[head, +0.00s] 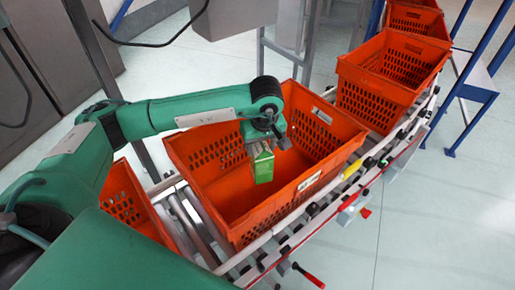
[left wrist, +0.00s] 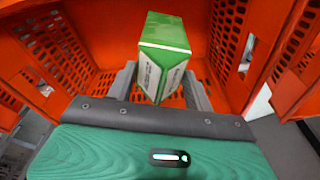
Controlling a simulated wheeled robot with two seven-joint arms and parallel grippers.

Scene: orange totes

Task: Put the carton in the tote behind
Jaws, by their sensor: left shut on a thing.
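A green and white carton (head: 263,166) hangs from my left gripper (head: 254,147) over the middle orange tote (head: 257,229) in the head view. The gripper is shut on the carton. In the left wrist view the carton (left wrist: 163,55) sits tilted between the two fingers of the gripper (left wrist: 158,88), with orange tote walls (left wrist: 85,22) around it. I cannot tell how far the carton is above the tote floor. The part of the tote floor that shows looks empty. My right gripper is not in view.
Another orange tote (head: 364,101) stands further up the roller conveyor (head: 300,236), with more beyond it. Part of a nearer tote (head: 125,197) shows beside my arm. Blue posts (head: 487,50) and grey cabinets (head: 45,45) flank the conveyor. Open floor (head: 440,215) lies at right.

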